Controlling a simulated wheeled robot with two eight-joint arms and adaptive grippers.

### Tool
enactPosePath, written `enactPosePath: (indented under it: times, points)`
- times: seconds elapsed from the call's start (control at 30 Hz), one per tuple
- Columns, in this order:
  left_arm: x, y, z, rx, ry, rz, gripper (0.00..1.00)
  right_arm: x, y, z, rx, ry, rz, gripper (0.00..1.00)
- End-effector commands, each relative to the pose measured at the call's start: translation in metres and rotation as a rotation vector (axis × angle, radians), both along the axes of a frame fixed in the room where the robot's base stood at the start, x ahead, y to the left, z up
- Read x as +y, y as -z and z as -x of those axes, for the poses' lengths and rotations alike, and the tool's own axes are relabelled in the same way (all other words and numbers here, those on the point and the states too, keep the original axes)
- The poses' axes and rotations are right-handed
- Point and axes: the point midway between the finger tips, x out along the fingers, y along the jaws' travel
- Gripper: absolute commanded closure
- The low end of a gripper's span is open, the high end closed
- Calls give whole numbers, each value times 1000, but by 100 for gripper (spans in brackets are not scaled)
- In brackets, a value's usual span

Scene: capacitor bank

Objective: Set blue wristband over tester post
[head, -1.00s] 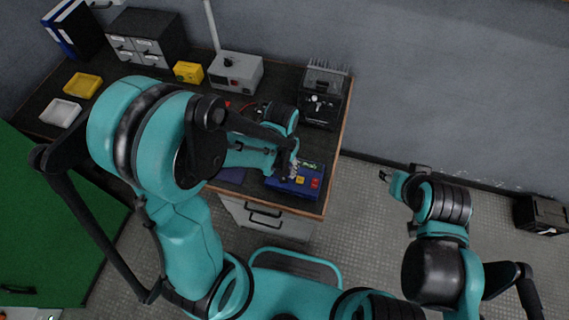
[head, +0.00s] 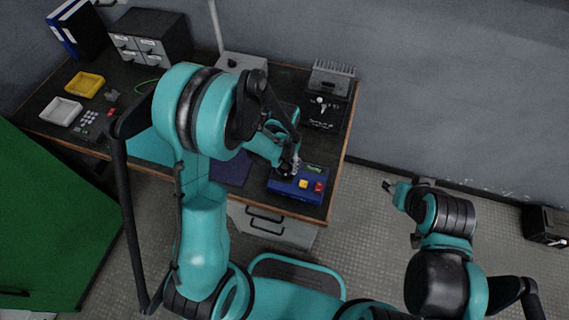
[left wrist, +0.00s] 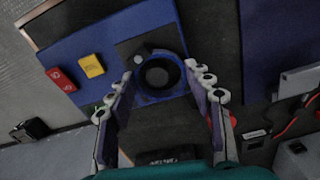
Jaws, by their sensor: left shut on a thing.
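The blue tester (head: 282,186) sits at the front right corner of the dark bench, with a yellow and a red button. In the left wrist view its blue face (left wrist: 105,37) fills the upper left. My left gripper (head: 289,169) is over it, and in the left wrist view its fingers (left wrist: 161,68) are spread wide but shut on the blue wristband (left wrist: 151,100). The band shows as a ring around the round black tester post (left wrist: 158,75). I cannot tell how far down the post it sits. My right gripper (head: 389,186) is off the bench; its jaws are too small to read.
A dark box with fins (head: 326,105) stands behind the tester. A purple mat (head: 233,172) lies left of it. Yellow (head: 86,84) and white (head: 61,111) trays, drawers (head: 139,48) and binders (head: 70,27) are at the left.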

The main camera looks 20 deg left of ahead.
Motion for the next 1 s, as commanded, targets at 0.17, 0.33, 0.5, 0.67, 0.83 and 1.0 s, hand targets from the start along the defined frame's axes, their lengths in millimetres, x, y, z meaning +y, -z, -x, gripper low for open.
enactPosePath:
  times: [0.17, 0.33, 0.5, 0.67, 0.83, 1.0]
  points:
    - [0, 5, 0, 0, 0, 0, 46, 0, 6, 0, 0, 0, 0, 59]
    - [0, 4, 0, 0, 0, 0, 28, 0, 4, 0, 0, 0, 0, 59]
    - [0, 4, 0, 0, 0, 0, 28, 0, 4, 0, 0, 0, 0, 59]
    - [0, -4, 0, 0, 0, 0, 28, 0, -3, 0, 0, 0, 0, 59]
    - [0, -37, 1, 0, 0, 0, 28, 0, -16, 0, 0, 0, 0, 59]
    - [0, -77, 0, 0, 0, 0, 28, 0, -30, 0, 0, 0, 0, 59]
